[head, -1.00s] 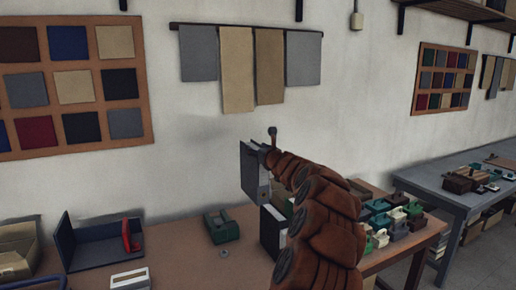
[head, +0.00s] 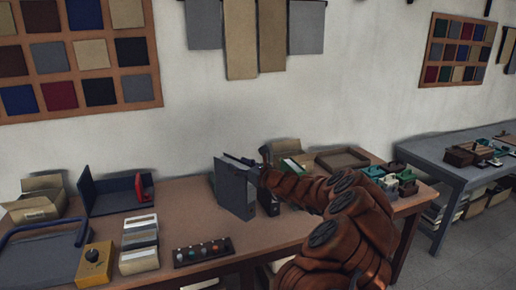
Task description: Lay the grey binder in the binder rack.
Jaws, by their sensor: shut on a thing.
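The grey binder (head: 234,193) is upright over the middle of the table, its broad flat side facing me. My gripper (head: 261,168) is shut on its upper right edge. The fingertips are small and partly hidden by my arm. I cannot tell whether the binder's bottom touches the table. A dark blue-grey open holder (head: 88,189), which looks like the binder rack, stands to the left at the back of the table. It has a left end wall, a back panel and a red upright piece (head: 140,187) at its right. The binder is to the right of it, clearly apart.
A dark binder (head: 268,198) stands just right of the held one, partly hidden. In front of the rack are white-topped boxes (head: 139,232), a yellow control box (head: 95,262) and a knob strip (head: 203,252). Bare table (head: 185,205) lies between rack and binder.

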